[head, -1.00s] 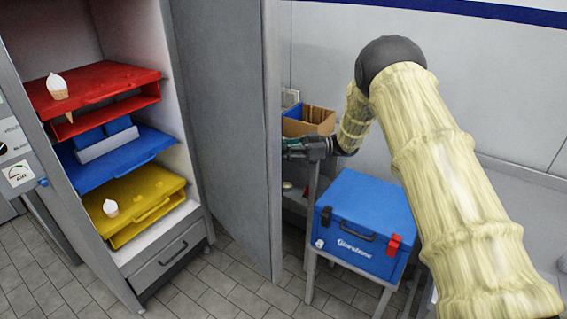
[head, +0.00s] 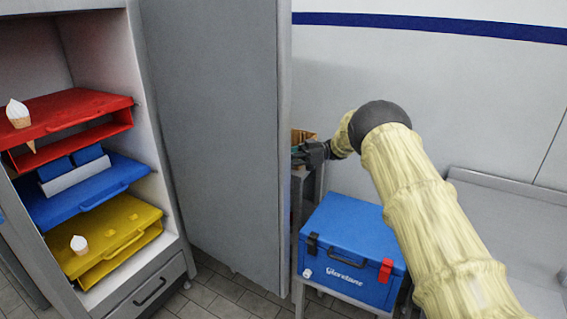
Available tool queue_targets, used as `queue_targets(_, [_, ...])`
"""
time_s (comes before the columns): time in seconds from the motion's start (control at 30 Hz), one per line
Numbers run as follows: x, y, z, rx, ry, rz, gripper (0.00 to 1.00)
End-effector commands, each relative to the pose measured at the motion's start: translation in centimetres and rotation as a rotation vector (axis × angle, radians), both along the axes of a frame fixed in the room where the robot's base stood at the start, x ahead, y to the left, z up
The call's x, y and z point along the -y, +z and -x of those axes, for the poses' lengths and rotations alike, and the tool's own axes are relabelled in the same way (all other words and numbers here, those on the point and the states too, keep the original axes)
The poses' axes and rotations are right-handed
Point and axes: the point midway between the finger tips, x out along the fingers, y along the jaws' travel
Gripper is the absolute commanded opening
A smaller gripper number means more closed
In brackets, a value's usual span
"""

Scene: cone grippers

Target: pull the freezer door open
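The freezer door (head: 215,130) stands open as a tall grey panel, to the right of the freezer's lit interior. The freezer (head: 148,150) shows a red shelf tray (head: 85,103), a blue one (head: 120,172) and a yellow one (head: 125,215). My gripper (head: 300,155) is at the door's right edge, mostly behind the panel. Its fingers and the door's handle are hidden, so I cannot tell whether it touches or holds anything.
A blue cool box (head: 345,235) stands on a grey stand below my forearm. A cardboard box (head: 302,136) shows partly behind my gripper. Ice cream cones sit on the red and yellow trays. Tiled floor (head: 225,292) is open below the door.

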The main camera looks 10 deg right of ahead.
Motion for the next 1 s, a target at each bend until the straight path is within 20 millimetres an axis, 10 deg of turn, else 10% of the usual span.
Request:
queue_targets(0.43, [0.4, 0.3, -0.1, 0.006, -0.004, -0.003, 0.0])
queue_targets(0.6, [0.7, 0.2, 0.0, 0.005, -0.007, -0.002, 0.37])
queue_targets(1.0, [1.8, 0.1, 0.0, 0.003, -0.012, -0.001, 0.37])
